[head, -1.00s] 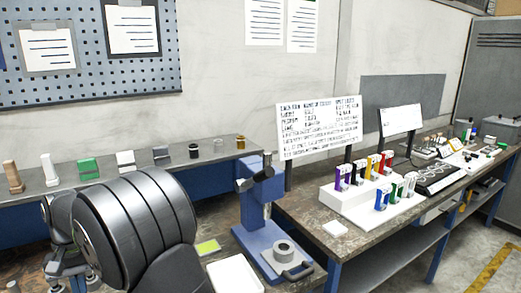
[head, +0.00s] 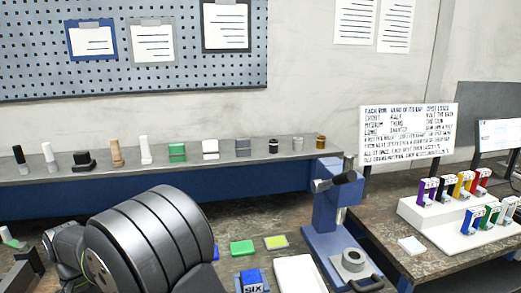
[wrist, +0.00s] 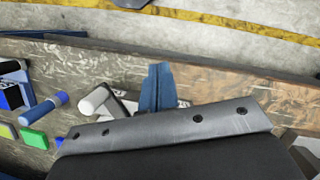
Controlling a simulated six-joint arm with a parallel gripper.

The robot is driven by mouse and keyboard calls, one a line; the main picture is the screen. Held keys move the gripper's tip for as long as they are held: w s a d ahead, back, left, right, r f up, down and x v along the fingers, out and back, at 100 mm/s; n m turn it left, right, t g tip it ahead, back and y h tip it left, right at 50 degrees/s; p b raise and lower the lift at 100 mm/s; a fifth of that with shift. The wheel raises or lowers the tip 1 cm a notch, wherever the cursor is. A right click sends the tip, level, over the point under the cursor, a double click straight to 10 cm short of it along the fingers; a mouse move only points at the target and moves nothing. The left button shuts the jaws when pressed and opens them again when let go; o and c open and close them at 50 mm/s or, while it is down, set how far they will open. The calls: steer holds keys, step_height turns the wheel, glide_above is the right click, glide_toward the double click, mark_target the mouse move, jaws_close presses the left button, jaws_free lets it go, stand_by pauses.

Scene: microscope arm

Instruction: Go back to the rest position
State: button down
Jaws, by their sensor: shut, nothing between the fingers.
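In the wrist view my gripper (wrist: 158,88) shows as two dark blue fingers close together, shut and empty, beyond the dark housing that fills the lower part of the picture. They are above the worktop (wrist: 215,75), near its edge. Just left of them lies a white-ended cylindrical piece (wrist: 97,100), with a blue cylinder (wrist: 45,107) farther left. In the head view my large grey arm link covers the lower left, and my gripper cannot be made out there.
A blue press-like stand (head: 325,210) is right of my arm. A white tray (head: 300,275), a green block (head: 242,248) and a yellow-green block (head: 276,242) lie between. Several small pieces line the back shelf (head: 70,180). A white stepped rack (head: 440,225) holds coloured items at right.

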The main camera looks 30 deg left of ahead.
steer(key=s+d+f+n+t+h, duration=0.1)
steer(key=d+f+n+t+h, duration=0.3)
steer(key=d+f, duration=0.9)
steer(key=shift+s+d+t+h, duration=0.2)
steer(key=shift+d+t+h, duration=0.1)
steer(key=shift+d+t, duration=0.1)
